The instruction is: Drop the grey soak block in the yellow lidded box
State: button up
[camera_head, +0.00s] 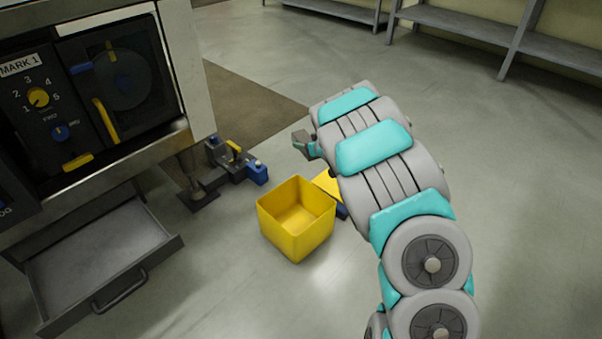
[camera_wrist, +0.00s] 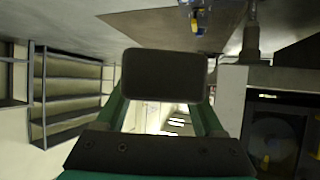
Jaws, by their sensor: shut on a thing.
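The grey soak block (camera_wrist: 165,75) shows as a dark rounded block between my fingers in the wrist view. It also shows as a small grey piece (camera_head: 301,137) at the arm's end in the head view. My gripper (camera_wrist: 165,85) is shut on it and holds it in the air. The yellow box (camera_head: 297,232) stands on the floor, open at the top, and looks empty inside. A flat yellow piece (camera_head: 328,184) beside it, partly hidden by my arm, may be its lid. My gripper appears above and behind the box in the head view.
A machine with a dial panel (camera_head: 38,97) stands at the left, with an open grey drawer (camera_head: 95,260) below it. A dark fixture with blue parts (camera_head: 232,160) lies behind the box. Grey shelves (camera_head: 460,24) line the back. Floor at the right is clear.

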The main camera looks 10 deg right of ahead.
jog(key=s+a+f+n+g+y+b, duration=0.1)
jog(key=s+f+n+y, duration=0.1)
jog(key=f, duration=0.6)
jog(key=s+a+f+n+g+y+b, duration=0.1)
jog(key=f+n+b, duration=0.1)
jog(key=f, duration=0.6)
jog(key=shift+s+a+f+y, duration=0.3)
jog(key=shift+s+a+y, duration=0.1)
jog(key=o, duration=1.5)
jog(key=v, duration=0.7)
jog(key=shift+s+d+r, duration=0.15)
jog(key=shift+s+d, duration=0.05)
jog(key=shift+s, duration=0.15)
